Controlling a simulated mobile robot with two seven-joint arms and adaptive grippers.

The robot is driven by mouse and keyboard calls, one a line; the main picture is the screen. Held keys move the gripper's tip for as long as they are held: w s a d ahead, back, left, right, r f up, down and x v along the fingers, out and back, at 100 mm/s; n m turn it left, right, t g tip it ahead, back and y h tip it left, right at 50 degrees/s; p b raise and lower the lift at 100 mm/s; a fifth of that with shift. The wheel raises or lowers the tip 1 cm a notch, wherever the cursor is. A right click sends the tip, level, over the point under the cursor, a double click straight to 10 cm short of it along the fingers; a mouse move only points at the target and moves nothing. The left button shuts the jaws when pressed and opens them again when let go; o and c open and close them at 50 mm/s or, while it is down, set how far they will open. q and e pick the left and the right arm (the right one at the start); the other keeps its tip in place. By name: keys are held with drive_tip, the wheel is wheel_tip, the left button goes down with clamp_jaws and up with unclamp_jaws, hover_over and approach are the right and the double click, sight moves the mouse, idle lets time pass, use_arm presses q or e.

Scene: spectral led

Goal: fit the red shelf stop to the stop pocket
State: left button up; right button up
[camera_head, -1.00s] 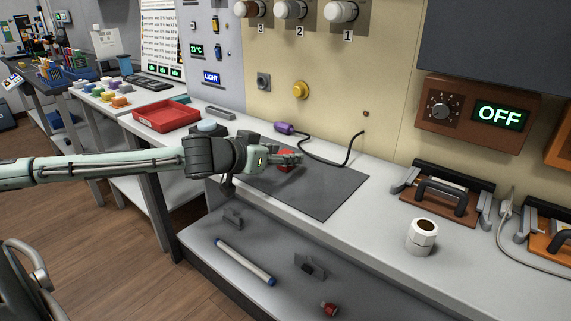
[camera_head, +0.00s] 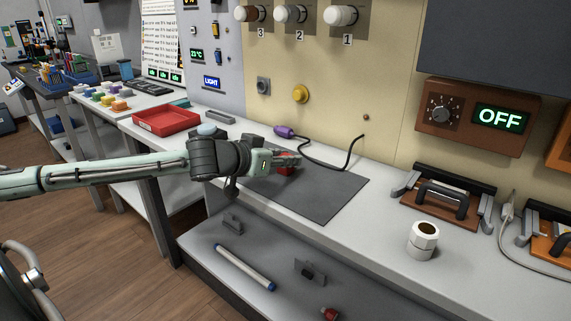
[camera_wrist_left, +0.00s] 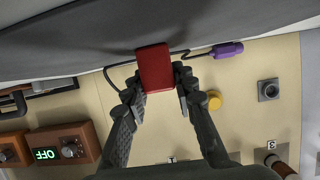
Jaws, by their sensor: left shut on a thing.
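My left gripper (camera_head: 288,160) reaches in from the left over the dark grey mat (camera_head: 325,192). It is shut on a small red block (camera_head: 286,170), which looks like the red shelf stop. The block is partly hidden by the fingers in the head view. In the left wrist view the red block (camera_wrist_left: 155,68) stands out beyond the fingertips, with one finger on either side. I cannot tell whether it touches the mat. I cannot make out the stop pocket for certain. My right gripper is not in view.
A purple-handled tool (camera_head: 284,132) with a black cable lies behind the gripper. The lower shelf holds a white tube (camera_head: 245,267), small grey brackets (camera_head: 309,272) and a red-ended piece (camera_head: 329,313).

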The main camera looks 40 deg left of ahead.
use_arm(q)
drive_tip(key=shift+r, duration=0.45)
drive_tip(key=r, duration=0.3)
drive_tip(key=shift+a+r+p, duration=0.2)
drive_tip(key=shift+r+p, duration=0.1)
drive_tip(key=shift+p, duration=0.05)
drive_tip(key=shift+s+a+r+p, duration=0.4)
drive_tip(key=shift+s+a+r, duration=0.2)
drive_tip(key=shift+s+a, duration=0.2)
drive_tip(key=s+a+r+b, duration=0.1)
drive_tip(key=s+a+r, duration=0.4)
drive_tip(key=a, duration=0.2)
drive_tip(key=shift+s+a+r+b, duration=0.15)
drive_tip(key=shift+s+b, duration=0.15)
drive_tip(key=shift+b, duration=0.1)
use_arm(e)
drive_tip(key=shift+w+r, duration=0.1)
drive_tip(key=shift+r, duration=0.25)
use_arm(q)
drive_tip(key=o, duration=0.3)
clamp_jaws()
